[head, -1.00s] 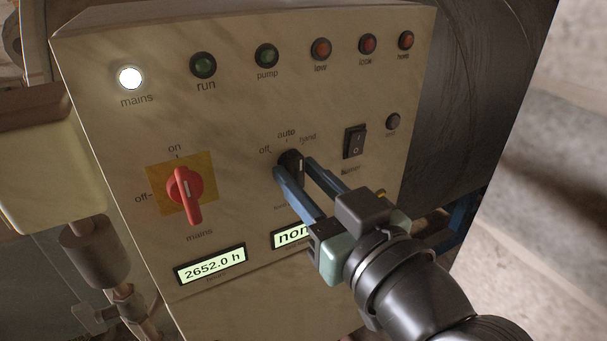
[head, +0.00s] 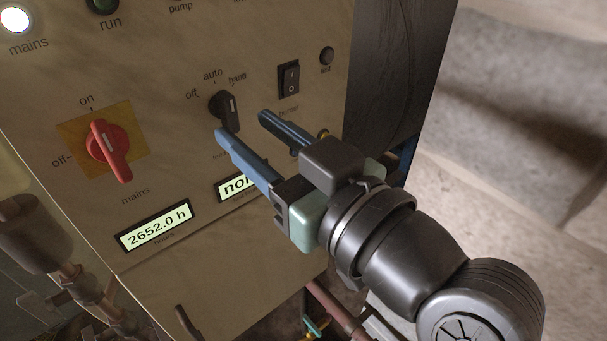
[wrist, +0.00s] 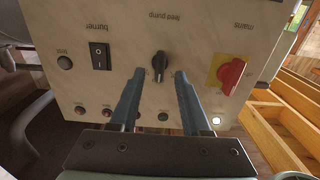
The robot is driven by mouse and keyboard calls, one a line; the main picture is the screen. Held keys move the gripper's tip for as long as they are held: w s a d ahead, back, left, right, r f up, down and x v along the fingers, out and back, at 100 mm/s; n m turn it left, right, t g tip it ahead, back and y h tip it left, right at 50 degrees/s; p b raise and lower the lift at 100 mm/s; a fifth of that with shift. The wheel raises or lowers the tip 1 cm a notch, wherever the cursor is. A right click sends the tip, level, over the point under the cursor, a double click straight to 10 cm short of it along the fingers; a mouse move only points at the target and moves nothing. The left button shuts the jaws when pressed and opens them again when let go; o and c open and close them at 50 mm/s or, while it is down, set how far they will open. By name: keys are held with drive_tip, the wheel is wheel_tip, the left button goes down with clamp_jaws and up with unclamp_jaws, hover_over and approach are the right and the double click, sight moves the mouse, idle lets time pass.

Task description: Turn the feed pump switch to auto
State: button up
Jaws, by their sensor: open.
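The feed pump switch (head: 225,111) is a black rotary knob on the beige panel, with off, auto and hand labels above it. Its grip lies roughly along the line to the auto label. It also shows in the wrist view (wrist: 159,66), upside down, with its pale mark towards the lamp side. My gripper (head: 242,124) is open and empty, its blue fingers apart from the knob and a little in front of the panel. In the wrist view the fingers (wrist: 160,76) frame the knob from both sides without visible contact.
The red mains switch (head: 107,145) on a yellow plate is left of the knob. The black burner rocker (head: 289,79) and a test button (head: 326,56) are to its right. Displays (head: 154,226) sit below. Wooden framing (wrist: 272,108) stands beside the panel in the wrist view.

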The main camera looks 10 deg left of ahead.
drive_tip(key=b+v, duration=0.2)
drive_tip(key=v, duration=0.7)
drive_tip(key=w+d+r+m+t+h, duration=0.3)
drive_tip(key=w+r+m+t+h, duration=0.4)
drive_tip(key=r+t, duration=0.25)
drive_tip(key=s+r+m+t+h, duration=0.3)
drive_tip(key=r+t+h, duration=0.4)
drive_tip(key=r, duration=0.3)
drive_tip(key=shift+s+d+r, duration=0.2)
drive_tip(key=shift+s+d, duration=0.25)
drive_tip(key=shift+s, duration=0.3)
drive_tip(key=shift+f, duration=0.1)
